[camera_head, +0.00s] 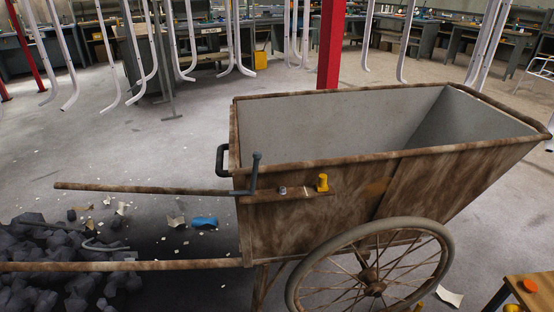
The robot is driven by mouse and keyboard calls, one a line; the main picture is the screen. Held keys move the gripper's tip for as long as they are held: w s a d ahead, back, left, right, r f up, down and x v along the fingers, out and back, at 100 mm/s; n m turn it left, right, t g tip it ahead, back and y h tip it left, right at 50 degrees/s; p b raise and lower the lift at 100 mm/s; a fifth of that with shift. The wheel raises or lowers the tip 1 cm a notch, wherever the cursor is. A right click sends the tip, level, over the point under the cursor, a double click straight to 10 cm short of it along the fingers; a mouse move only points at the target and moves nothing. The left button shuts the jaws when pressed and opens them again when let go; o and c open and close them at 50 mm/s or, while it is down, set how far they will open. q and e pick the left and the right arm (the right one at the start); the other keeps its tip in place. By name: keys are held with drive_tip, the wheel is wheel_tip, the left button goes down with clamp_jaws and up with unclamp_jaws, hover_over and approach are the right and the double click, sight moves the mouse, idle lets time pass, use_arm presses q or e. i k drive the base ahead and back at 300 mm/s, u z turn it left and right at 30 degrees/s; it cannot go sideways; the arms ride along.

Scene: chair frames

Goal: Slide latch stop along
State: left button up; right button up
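A rusty brown handcart (300,222) with a deep grey hopper stands in the middle and right. On its near side panel, a yellow knob-like piece (322,182) sits at the right part of a short rusty bar or slot (304,194). It looks like the latch stop, though no label shows this. A small grey knob (282,190) sits left of it, apart from it. Further left, a dark bent lever (255,172) stands up at the cart's front corner. Neither of my grippers is in view.
Two rusty shafts (140,188) reach left from the cart. A spoked wheel (370,270) stands below it. Dark lumps (60,265), scraps and a blue object (204,221) lie at lower left. A red post (331,45) stands behind; a wooden stool (535,290) is at lower right.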

sight(321, 185)
drive_tip(key=u, duration=0.8)
drive_tip(key=i, duration=0.65)
drive_tip(key=z, duration=0.9)
